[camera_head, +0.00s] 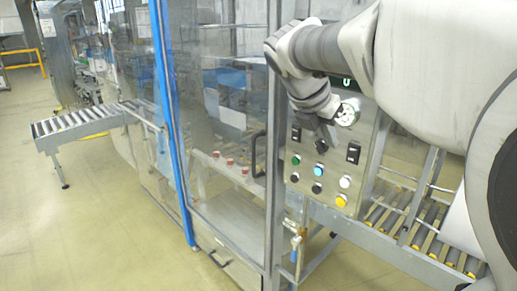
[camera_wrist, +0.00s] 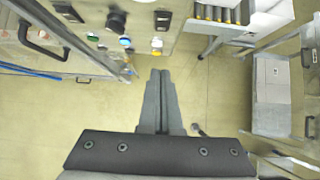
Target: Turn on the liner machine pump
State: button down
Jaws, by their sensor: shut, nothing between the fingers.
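The liner machine's control panel (camera_head: 377,123) is a grey metal box right of the glass enclosure in the head view. It bears a round gauge (camera_head: 347,114), black switches (camera_head: 353,153) on both sides, and green (camera_head: 296,160), blue (camera_head: 319,170), white (camera_head: 345,181), black and yellow (camera_head: 341,201) buttons. No readable label marks the pump control. My gripper (camera_head: 328,138) hangs in front of the upper panel, hiding part of it. In the wrist view my gripper (camera_wrist: 160,76) is shut and empty, below the green, blue (camera_wrist: 125,41) and white buttons. A black knob (camera_wrist: 116,20) shows above them.
The glass enclosure with a blue post (camera_head: 168,110) and a black door handle (camera_head: 255,153) stands left of the panel. A roller conveyor (camera_head: 420,232) runs below and right of it. Another conveyor (camera_head: 80,122) is far left. The floor at left is clear.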

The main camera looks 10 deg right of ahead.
jog(key=b, duration=0.1)
send_near(350, 162)
notch_tip(350, 162, down, 5)
jog(key=shift+w+d, duration=0.75)
jog(key=shift+d, duration=0.3)
jog(key=shift+w+d+f, duration=0.1)
jog(key=shift+w+d, duration=0.15)
jog(key=shift+d, duration=0.1)
jog(key=shift+w+d+p, duration=0.15)
jog(key=shift+d+p, duration=0.05)
jog(key=shift+p, duration=0.5)
jog(key=shift+f, duration=0.1)
